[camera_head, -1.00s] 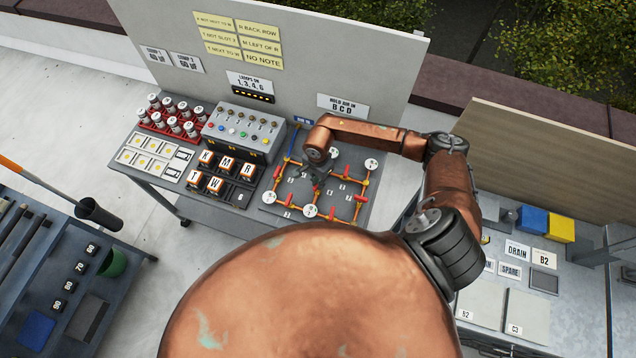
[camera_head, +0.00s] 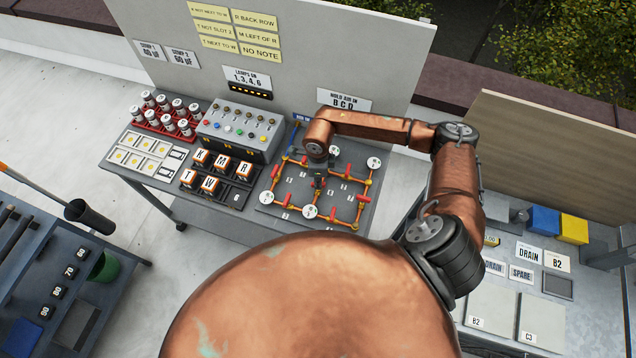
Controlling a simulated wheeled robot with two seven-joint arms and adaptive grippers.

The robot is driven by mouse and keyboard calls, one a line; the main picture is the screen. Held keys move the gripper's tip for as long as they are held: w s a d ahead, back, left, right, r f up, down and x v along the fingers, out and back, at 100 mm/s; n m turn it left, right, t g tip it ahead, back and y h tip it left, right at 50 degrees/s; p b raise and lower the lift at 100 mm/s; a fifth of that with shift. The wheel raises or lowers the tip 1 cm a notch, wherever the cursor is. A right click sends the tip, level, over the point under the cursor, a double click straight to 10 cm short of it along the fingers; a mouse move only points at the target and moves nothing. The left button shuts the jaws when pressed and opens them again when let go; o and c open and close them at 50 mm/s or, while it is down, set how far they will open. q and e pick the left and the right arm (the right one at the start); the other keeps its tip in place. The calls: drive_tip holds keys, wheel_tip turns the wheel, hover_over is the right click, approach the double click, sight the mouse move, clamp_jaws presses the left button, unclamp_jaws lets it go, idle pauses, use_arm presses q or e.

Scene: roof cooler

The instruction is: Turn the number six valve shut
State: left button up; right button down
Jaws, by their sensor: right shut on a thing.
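The valve board (camera_head: 270,212) is a grey panel with a grid of orange-yellow pipes, several red valve handles such as the one at its right side (camera_head: 364,198), and white round gauges. My right gripper (camera_head: 319,184) points down at the middle of the grid, its dark fingers shut on what seems to be a valve handle. The fingers hide that handle, and the small number plates are too small to read, so I cannot tell which valve it is. My left gripper is out of view.
A grey switch box (camera_head: 240,128), a red rack of capped jars (camera_head: 160,127) and lettered blocks (camera_head: 210,168) stand left of the board. A sign (camera_head: 344,100) reads "HOLD AIR IN B C D". A bench with yellow and blue blocks (camera_head: 545,221) stands at right.

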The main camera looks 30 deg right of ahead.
drive_tip(key=shift+m+b, duration=0.45)
drive_tip(key=shift+m, duration=0.75)
drive_tip(key=c, duration=2)
unclamp_jaws()
wheel_tip(320, 180, up, 12)
drive_tip(key=shift+r, duration=0.1)
